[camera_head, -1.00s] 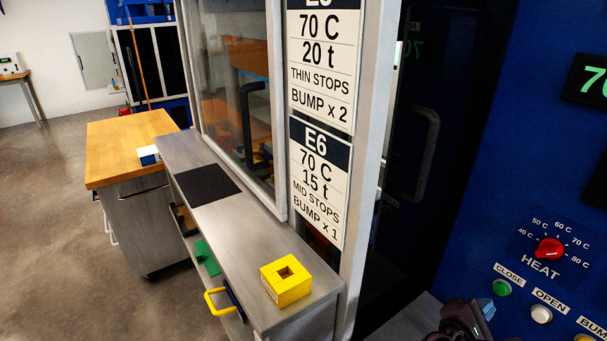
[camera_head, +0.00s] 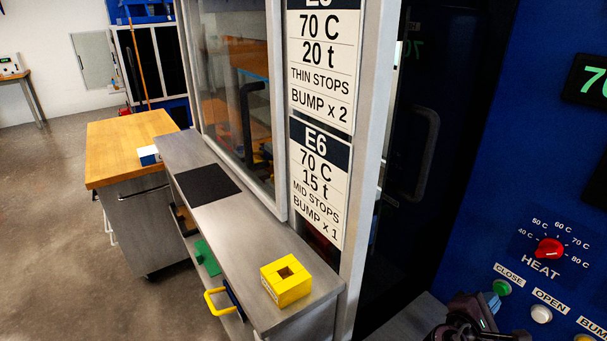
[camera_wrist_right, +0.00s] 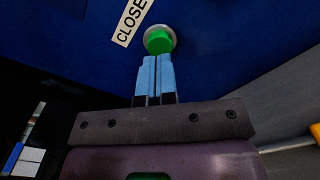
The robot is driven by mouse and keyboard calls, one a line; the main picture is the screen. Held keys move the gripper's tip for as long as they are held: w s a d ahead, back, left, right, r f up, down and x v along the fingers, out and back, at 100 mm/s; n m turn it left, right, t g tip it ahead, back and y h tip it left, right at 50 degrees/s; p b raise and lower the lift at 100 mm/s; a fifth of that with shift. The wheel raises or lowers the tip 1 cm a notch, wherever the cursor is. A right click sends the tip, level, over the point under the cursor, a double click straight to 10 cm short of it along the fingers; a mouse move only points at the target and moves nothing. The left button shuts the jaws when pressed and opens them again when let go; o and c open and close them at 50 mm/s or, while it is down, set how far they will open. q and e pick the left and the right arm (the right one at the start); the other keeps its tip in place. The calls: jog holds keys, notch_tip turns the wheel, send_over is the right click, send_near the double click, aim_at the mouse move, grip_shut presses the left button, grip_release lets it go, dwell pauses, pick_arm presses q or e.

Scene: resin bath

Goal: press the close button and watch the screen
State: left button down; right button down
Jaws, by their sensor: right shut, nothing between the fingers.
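The green close button (camera_head: 502,287) sits on the blue press panel under its CLOSE label, and it also shows in the right wrist view (camera_wrist_right: 159,41). My right gripper (camera_head: 492,300) is shut and empty just left of and below the button. In the right wrist view its blue fingertips (camera_wrist_right: 154,62) are together at the lower edge of the green button; I cannot tell whether they touch it or press it. The screen (camera_head: 590,82) is cut off by the right edge and shows a green 7 and part of another digit. My left gripper is out of view.
The white open button (camera_head: 541,314) and a partly cut-off bump button sit to the right. The red heat knob (camera_head: 550,249) is above. A yellow block (camera_head: 286,281) stands on the grey bench (camera_head: 222,225) at left. A dark press door (camera_head: 425,150) is behind.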

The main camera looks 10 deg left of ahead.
jog(key=shift+w+d, duration=0.95)
jog(key=shift+d, duration=0.15)
jog(key=shift+s+a, duration=0.1)
jog(key=shift+a, duration=0.05)
jog(key=v, duration=0.5)
dwell(4.2)
